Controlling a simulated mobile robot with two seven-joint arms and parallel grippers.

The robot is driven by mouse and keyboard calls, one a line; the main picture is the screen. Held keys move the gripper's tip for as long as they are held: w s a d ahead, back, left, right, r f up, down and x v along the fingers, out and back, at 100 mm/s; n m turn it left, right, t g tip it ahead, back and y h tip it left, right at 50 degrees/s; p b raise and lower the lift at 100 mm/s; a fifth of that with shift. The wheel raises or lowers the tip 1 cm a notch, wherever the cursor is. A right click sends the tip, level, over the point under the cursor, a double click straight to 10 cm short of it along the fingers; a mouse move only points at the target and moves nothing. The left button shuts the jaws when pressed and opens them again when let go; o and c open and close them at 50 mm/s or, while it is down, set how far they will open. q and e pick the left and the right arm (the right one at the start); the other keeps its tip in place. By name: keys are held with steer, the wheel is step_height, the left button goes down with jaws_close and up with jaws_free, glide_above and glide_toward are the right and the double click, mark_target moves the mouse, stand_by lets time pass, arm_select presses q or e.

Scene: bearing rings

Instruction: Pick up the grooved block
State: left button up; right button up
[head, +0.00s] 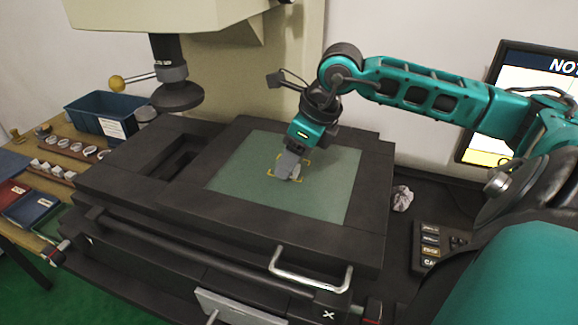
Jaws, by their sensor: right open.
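My right gripper (287,172) reaches down from the right onto the green glass plate (232,175) of the dark machine stage. Its jaws are open. A small pale grey block (296,174), which looks like the grooved block, sits on the plate at the fingertips, inside yellow corner marks. The fingers partly hide it, and its groove is too small to make out. I cannot tell whether the fingers touch it. My left gripper is not in view.
A machine head with a dark round lens (178,96) hangs over the stage's left. At left, a wooden table holds a blue bin (110,115), a rack of rings (73,148) and a row of pale blocks (53,171). Crumpled cloth (402,198) and a keypad (432,245) lie right.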

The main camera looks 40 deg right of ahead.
steer(key=shift+w+a+f, duration=0.1)
steer(key=shift+w+f, duration=0.1)
steer(key=shift+f, duration=0.3)
steer(key=shift+c, duration=0.4)
jaws_close()
